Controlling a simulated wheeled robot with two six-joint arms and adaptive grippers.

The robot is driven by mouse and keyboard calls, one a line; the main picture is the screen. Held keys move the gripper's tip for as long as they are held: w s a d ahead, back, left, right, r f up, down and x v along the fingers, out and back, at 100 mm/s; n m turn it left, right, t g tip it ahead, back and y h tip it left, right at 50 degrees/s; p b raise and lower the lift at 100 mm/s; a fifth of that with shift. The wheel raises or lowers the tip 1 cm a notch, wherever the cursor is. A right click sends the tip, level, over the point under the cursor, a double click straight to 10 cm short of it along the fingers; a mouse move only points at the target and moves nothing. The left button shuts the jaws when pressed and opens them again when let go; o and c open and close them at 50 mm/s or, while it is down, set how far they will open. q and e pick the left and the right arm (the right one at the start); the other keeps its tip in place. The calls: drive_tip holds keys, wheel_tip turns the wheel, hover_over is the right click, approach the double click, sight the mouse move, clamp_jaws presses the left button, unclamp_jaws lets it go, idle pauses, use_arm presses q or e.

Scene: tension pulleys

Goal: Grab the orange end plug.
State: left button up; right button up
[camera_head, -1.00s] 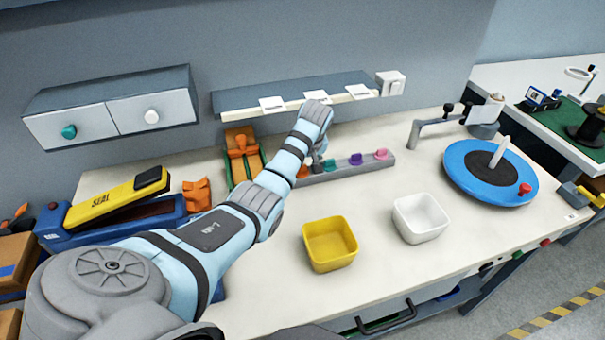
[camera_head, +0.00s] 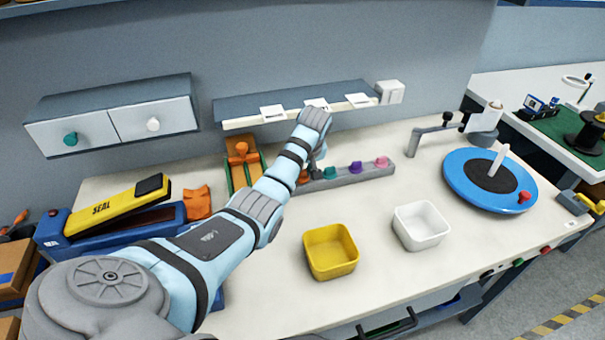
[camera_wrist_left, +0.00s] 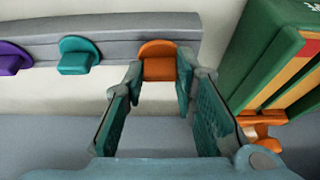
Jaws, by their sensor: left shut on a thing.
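The orange end plug (camera_wrist_left: 157,60) is at the end of the grey rail in the left wrist view, with its rounded top facing up. My left gripper (camera_wrist_left: 157,78) is shut on it, with one teal-padded finger on each side. In the head view the orange plug (camera_head: 304,176) shows only partly beside my left gripper (camera_head: 313,168), which my wrist largely hides. I cannot tell whether the plug is clear of its seat. My right gripper is not in view.
The grey rail (camera_head: 348,178) also carries teal (camera_head: 330,173), purple (camera_head: 356,167) and pink (camera_head: 382,161) plugs. A green and orange holder (camera_head: 243,165) stands left of the rail. A yellow bin (camera_head: 330,251) and a white bin (camera_head: 420,225) stand in front. A shelf (camera_head: 300,106) hangs behind.

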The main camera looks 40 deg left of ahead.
use_arm(q)
wheel_tip(320, 180, up, 19)
drive_tip(key=p, duration=0.1)
idle(0.8)
